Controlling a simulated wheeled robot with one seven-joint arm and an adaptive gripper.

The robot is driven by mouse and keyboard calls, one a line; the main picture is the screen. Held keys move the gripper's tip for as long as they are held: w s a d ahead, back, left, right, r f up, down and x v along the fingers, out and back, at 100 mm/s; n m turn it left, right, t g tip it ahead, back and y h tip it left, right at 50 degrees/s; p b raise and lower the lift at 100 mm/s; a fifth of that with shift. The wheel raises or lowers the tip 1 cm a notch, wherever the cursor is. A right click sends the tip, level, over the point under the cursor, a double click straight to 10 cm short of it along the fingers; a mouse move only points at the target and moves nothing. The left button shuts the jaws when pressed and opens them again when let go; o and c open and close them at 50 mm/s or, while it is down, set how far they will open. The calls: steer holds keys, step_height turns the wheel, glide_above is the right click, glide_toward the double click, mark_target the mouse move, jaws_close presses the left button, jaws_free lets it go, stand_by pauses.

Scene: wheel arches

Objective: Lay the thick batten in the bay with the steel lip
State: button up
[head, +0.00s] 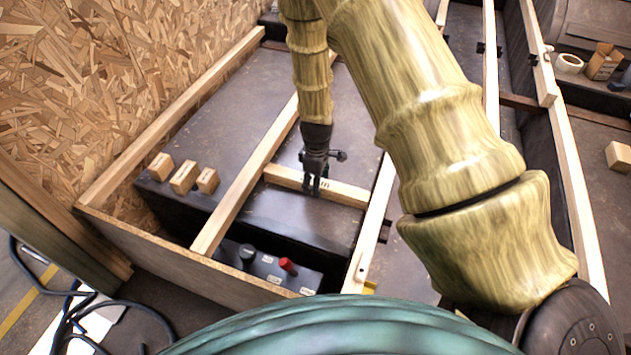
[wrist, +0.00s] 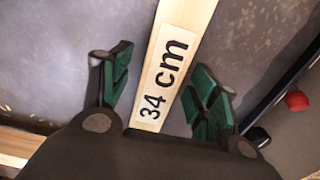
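A pale wooden batten (head: 345,192) lies flat on the dark arch top, between a middle wooden rail (head: 245,185) and a rail to its right (head: 372,220). In the wrist view the batten (wrist: 190,20) bears a white label reading "34 cm". My gripper (head: 316,190) points down at the batten. In the wrist view my gripper (wrist: 160,85) is open, its green-padded fingers on either side of the batten with gaps to it. I cannot tell the batten's thickness against others, nor make out a steel lip for certain.
Several short wood blocks (head: 184,177) sit at the arch's left edge. A dark control box with a red knob (head: 287,264) stands below the batten. Further rails (head: 575,180) run on the right, with a tape roll (head: 569,63) and a cardboard box (head: 604,62) beyond. A chipboard wall (head: 110,80) bounds the left.

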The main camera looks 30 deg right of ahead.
steer(key=shift+r, duration=0.1)
step_height(320, 180, up, 12)
stand_by(0.8)
stand_by(0.3)
steer(key=s+a+f+m+h+p, duration=0.15)
steer(key=s+m+p, duration=0.25)
steer(key=s+p, duration=1.2)
steer(key=s+a+r+m+p, duration=0.1)
steer(key=s+a+p, duration=0.1)
steer(key=s, duration=0.3)
steer(key=s+a+r+m+y+p, duration=0.1)
steer(key=s+a+r+m+p, duration=0.1)
steer(key=s+p, duration=0.3)
steer(key=s+a+r+m+p, duration=0.1)
steer(key=s+a+p, duration=0.2)
steer(key=s, duration=0.4)
steer(key=shift+r+m, duration=0.4)
